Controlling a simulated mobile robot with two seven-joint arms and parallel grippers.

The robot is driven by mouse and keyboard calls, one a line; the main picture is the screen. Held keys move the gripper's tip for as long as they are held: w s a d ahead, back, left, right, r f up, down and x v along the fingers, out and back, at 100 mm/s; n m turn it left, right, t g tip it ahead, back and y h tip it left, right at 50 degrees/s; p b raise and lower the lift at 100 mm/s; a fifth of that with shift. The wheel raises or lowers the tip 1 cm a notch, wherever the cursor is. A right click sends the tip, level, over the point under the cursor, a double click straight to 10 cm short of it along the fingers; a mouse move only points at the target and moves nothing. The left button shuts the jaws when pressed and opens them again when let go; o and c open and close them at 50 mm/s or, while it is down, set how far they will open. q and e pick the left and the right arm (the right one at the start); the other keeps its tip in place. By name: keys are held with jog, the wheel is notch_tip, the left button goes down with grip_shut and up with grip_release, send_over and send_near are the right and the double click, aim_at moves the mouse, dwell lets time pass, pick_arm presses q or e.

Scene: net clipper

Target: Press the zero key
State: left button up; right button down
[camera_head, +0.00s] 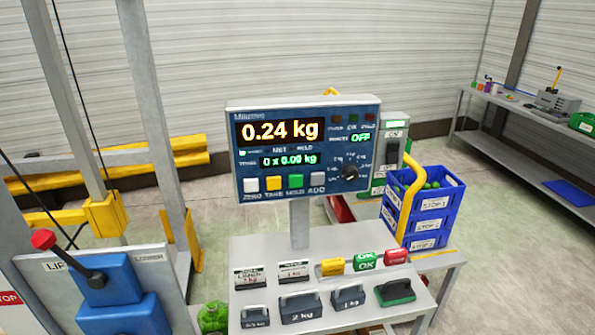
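The scale's display panel (304,146) stands on a grey post above a workbench in the middle of the head view. Its main readout shows 0.24 kg, and a smaller line below reads 0 x 0.00 kg. A row of keys runs along the panel's bottom left. The zero key (251,185) is the white one at the far left, with a small blurred label under it. To its right are a yellow key (273,183), a green key (296,181) and a grey key (318,180). Nothing covers the keys. Neither of my grippers shows in this view.
The bench (262,248) below holds weights, cards and coloured blocks. A lever box (108,290) with a red knob stands front left. Blue crates (428,207) are stacked to the right, behind a bent yellow bar (410,205). Open floor lies beyond.

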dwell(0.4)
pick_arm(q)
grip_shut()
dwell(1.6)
